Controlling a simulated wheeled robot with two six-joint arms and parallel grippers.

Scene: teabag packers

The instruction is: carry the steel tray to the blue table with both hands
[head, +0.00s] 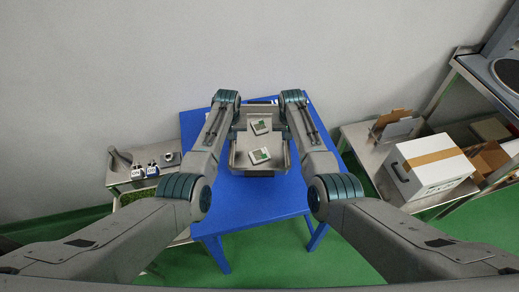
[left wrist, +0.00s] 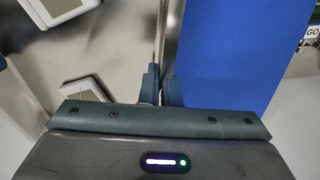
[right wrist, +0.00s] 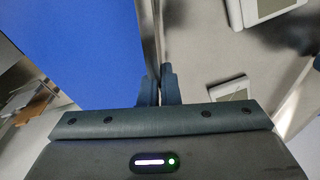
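The steel tray (head: 240,160) is over the middle of the blue table (head: 228,200); I cannot tell whether it touches the tabletop. In the left wrist view, the fingers of my left gripper (left wrist: 161,88) close on the tray's side wall (left wrist: 161,40). In the right wrist view, the fingers of my right gripper (right wrist: 159,88) close on the opposite wall (right wrist: 158,40). In the head view, my arms partly hide the fingertips.
A steel side table at left holds small dark labelled items (head: 145,171) and a scoop-like object (head: 119,158). At right, a steel bench (head: 366,150) holds a white box with a tan strip (head: 430,165). Blue tabletop is bare around the tray's front and sides.

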